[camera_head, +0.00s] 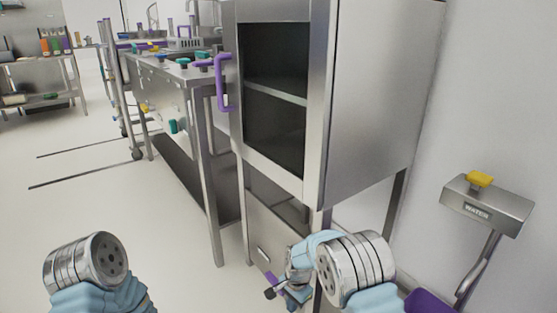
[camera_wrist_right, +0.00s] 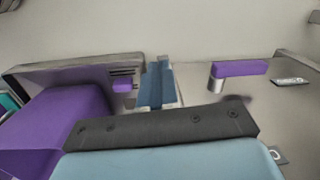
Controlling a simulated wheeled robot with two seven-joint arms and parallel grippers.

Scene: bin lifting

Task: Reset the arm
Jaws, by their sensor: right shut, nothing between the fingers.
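My right arm comes in at the bottom right of the head view, with a light blue sleeve and a silver round joint. Its gripper (camera_head: 276,293) hangs low in front of the steel cabinet's lower part. In the right wrist view the blue fingers (camera_wrist_right: 157,84) are together with nothing between them, beyond the dark palm bar. I cannot tell from the picture whether the gripper touches the cabinet. Of my left arm only a silver joint and blue sleeve show at the lower left; its gripper is out of view.
A tall steel cabinet (camera_head: 375,95) with a dark window and purple handle (camera_head: 222,85) stands ahead. A steel workbench (camera_head: 172,68) is to its left. A purple bin (camera_head: 431,301) lies under the wall-mounted WATER unit (camera_head: 488,208).

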